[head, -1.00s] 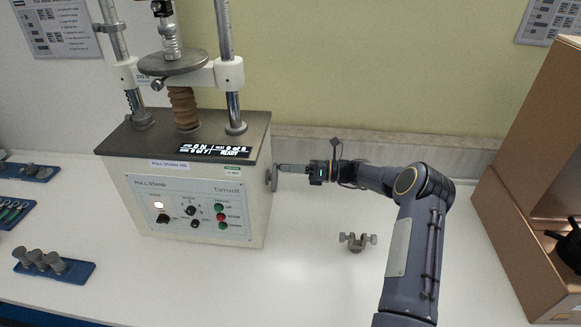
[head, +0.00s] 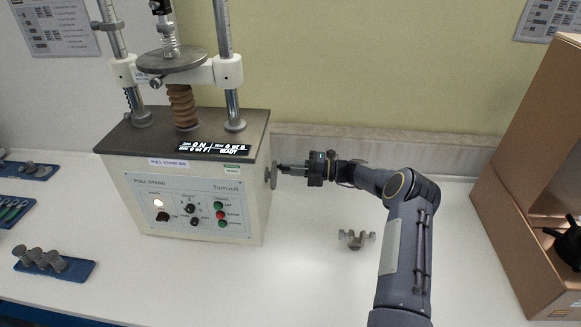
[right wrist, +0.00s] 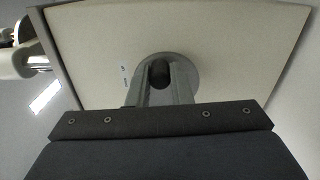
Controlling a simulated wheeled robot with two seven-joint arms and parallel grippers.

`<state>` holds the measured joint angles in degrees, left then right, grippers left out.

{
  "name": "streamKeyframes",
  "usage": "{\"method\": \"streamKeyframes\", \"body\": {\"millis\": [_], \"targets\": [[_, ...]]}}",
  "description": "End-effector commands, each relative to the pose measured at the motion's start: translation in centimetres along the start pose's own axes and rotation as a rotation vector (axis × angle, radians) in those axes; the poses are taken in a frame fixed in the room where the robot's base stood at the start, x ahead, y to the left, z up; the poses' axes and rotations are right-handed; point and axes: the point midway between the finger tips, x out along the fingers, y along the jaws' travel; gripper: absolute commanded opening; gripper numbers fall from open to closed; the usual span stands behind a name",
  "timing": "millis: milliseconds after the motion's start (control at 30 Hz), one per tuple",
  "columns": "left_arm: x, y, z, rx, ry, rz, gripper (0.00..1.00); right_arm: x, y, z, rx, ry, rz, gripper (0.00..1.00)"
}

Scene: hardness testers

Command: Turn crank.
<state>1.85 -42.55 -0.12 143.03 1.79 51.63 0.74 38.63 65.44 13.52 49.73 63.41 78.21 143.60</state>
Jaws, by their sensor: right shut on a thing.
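The pull stand (head: 190,200) is a cream box with a dark top, standing left of centre in the head view. Its crank (head: 272,175) is a grey disc on the right side wall, seen nearly edge-on. In the right wrist view the crank disc (right wrist: 188,64) lies straight ahead, with a dark round knob (right wrist: 159,73) between my fingers. My right gripper (head: 283,169) reaches in from the right and is shut on the crank's knob; its fingers also show in the right wrist view (right wrist: 161,90). My left gripper is not in view.
A small grey clamp (head: 356,239) lies on the white table below my right arm. A brown open box (head: 520,210) stands at the far right. Blue trays (head: 78,271) with metal parts are at the left. The table right of the stand is mostly clear.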

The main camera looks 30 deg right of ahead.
Motion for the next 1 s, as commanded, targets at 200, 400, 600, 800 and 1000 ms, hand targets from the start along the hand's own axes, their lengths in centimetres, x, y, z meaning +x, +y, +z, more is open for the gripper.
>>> {"method": "streamKeyframes", "body": {"millis": [200,400,600,800,1000], "targets": [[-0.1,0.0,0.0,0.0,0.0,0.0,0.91,0.0,-0.9,-0.1,0.208,0.003,-0.004,0.0],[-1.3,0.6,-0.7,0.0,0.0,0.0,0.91,0.1,-1.1,-0.2,0.377,0.004,-0.007,0.0],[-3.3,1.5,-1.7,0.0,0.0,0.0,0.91,0.1,-1.4,-0.4,0.505,0.003,-0.009,0.0],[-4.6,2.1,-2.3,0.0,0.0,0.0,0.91,0.1,-1.8,-0.5,0.583,0.001,-0.006,0.0],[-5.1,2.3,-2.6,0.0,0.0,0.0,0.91,0.0,-2.0,-0.5,0.618,-0.001,-0.003,0.0]]}}
